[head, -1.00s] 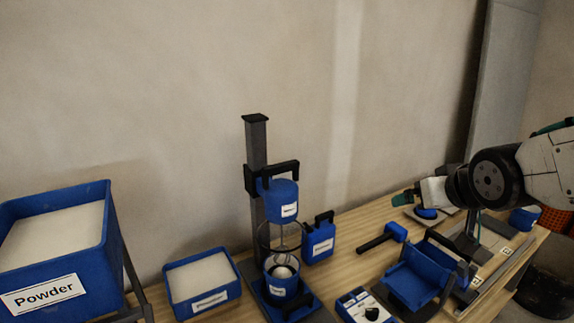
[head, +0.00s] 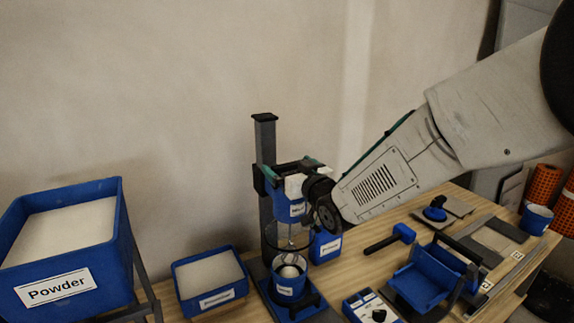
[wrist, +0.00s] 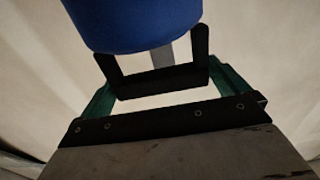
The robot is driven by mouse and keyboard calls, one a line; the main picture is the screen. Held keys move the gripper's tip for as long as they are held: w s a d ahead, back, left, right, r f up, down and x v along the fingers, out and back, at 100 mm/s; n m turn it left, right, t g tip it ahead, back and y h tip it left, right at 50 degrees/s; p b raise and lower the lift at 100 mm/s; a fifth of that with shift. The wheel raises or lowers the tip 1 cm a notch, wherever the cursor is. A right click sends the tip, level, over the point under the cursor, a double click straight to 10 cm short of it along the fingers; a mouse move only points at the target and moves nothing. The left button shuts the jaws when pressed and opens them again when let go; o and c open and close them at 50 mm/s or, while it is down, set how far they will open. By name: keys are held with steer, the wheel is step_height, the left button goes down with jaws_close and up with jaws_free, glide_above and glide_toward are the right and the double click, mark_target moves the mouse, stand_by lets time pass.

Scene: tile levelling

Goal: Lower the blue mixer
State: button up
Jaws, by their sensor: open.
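The blue mixer (head: 290,207) hangs on its upright stand (head: 265,140), raised above a blue bucket (head: 288,283) with pale contents. In the wrist view, the mixer's blue body (wrist: 130,25) and black handle (wrist: 160,82) show close up. My gripper (head: 300,166) is at the mixer's upper part, by the handle. In the wrist view my gripper (wrist: 165,92) is open, with its green fingers on either side of the handle. The gripper hides most of the handle in the head view.
A blue Primer container (head: 326,246) stands just right of the mixer. Left are a shallow tray (head: 210,300) and a large Powder bin (head: 60,285). A blue mallet (head: 402,233), a control box (head: 369,306) and a blue cradle (head: 424,280) lie to the right.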

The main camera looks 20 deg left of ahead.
mark_target(298, 219)
steer(key=shift+x, duration=1.05)
steer(key=c, duration=1.1)
step_height(298, 219, down, 13)
steer(key=shift+s+f, duration=0.1)
steer(key=o, duration=1.1)
steer(key=v, duration=0.7)
steer(key=shift+s+d, duration=0.2)
steer(key=shift+d, duration=0.1)
